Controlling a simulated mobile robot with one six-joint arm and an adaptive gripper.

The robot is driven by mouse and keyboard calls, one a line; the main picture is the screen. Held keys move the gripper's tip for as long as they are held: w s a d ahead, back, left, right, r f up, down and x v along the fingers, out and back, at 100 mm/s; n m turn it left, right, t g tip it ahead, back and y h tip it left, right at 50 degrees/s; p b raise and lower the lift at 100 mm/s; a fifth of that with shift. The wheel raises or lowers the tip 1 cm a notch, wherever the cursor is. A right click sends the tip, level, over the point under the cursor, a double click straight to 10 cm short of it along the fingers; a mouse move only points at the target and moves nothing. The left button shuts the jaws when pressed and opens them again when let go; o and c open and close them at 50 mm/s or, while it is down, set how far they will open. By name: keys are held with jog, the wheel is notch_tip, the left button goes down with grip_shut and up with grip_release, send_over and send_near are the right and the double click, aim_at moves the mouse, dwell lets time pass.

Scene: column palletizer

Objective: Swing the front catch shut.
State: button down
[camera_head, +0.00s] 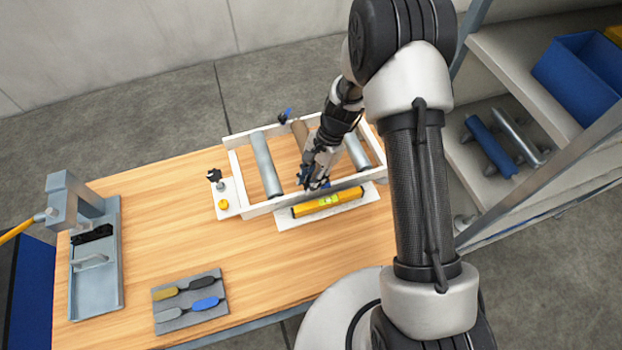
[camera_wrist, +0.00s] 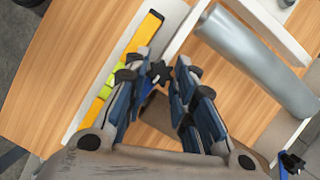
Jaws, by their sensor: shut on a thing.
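The white roller frame (camera_head: 262,207) lies on the wooden table. My gripper (camera_head: 316,184) is low at the frame's front rail, pointing down. In the wrist view, the front catch (camera_wrist: 158,73), a black star knob with a blue lever, sits between the fingertips of my gripper (camera_wrist: 164,70). My gripper is shut on this catch. The fingers cover part of the lever, so its exact angle cannot be told. A similar back catch (camera_head: 285,116) stands at the far rail and also shows in the wrist view (camera_wrist: 292,162).
A yellow level (camera_head: 328,202) lies on a white plate just in front of the rail. Grey rollers (camera_head: 267,165) and a brown roller (camera_head: 300,132) span the frame. A black knob (camera_head: 214,175) stands at left. A clamp fixture (camera_head: 95,260) and tool tray (camera_head: 190,300) are farther left.

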jog(key=shift+n, duration=0.5)
jog(key=c, duration=1.3)
grip_release()
jog(key=shift+c, duration=0.2)
jog(key=v, duration=1.2)
jog(key=shift+a, duration=0.2)
